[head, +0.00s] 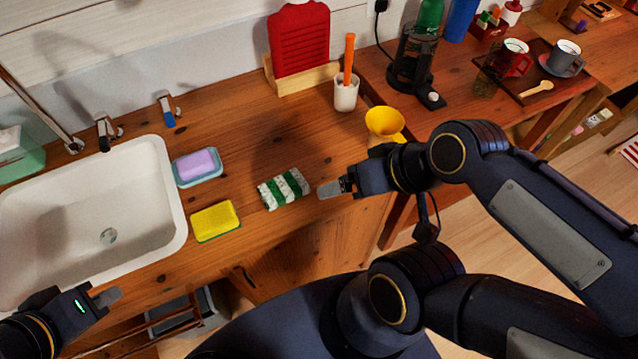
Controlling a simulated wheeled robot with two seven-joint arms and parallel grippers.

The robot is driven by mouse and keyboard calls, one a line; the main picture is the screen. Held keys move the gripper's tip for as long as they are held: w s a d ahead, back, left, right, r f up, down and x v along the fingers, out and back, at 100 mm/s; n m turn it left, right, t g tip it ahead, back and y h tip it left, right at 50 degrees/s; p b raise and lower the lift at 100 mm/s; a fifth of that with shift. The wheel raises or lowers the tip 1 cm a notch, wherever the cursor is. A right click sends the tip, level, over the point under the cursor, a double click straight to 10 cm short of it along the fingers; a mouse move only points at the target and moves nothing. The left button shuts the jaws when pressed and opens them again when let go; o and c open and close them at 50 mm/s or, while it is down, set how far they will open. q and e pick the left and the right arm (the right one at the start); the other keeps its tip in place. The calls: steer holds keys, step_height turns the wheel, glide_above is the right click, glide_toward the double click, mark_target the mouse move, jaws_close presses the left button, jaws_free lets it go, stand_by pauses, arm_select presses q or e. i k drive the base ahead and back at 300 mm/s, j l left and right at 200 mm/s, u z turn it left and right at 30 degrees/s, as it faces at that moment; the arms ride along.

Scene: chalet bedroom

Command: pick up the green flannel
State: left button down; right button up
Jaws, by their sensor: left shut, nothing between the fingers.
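The green flannel (284,189) is a small folded cloth with green and white stripes. It lies on the wooden counter, right of the yellow sponge. My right gripper (332,189) is just to the right of the flannel, pointing left at it, with a small gap between them. Its fingers overlap from this angle, so their opening cannot be made out. My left gripper (108,297) is at the lower left, in front of the sink, far from the flannel. It is shut and empty.
A yellow-green sponge (215,221) and a purple soap on a blue dish (178,176) lie left of the flannel. The white sink (176,222) is further left. A yellow funnel (384,121) and a white cup (345,93) stand behind. The counter behind the flannel is clear.

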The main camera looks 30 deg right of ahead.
mark_target(286, 187)
steer(key=z, duration=0.55)
steer(key=k+j+u, duration=0.1)
steer(key=j, duration=0.25)
steer(key=k+j+u, duration=0.15)
steer(key=j, duration=0.25)
steer(key=k+j+u, duration=0.1)
steer(key=k+j, duration=0.15)
steer(key=j, duration=0.15)
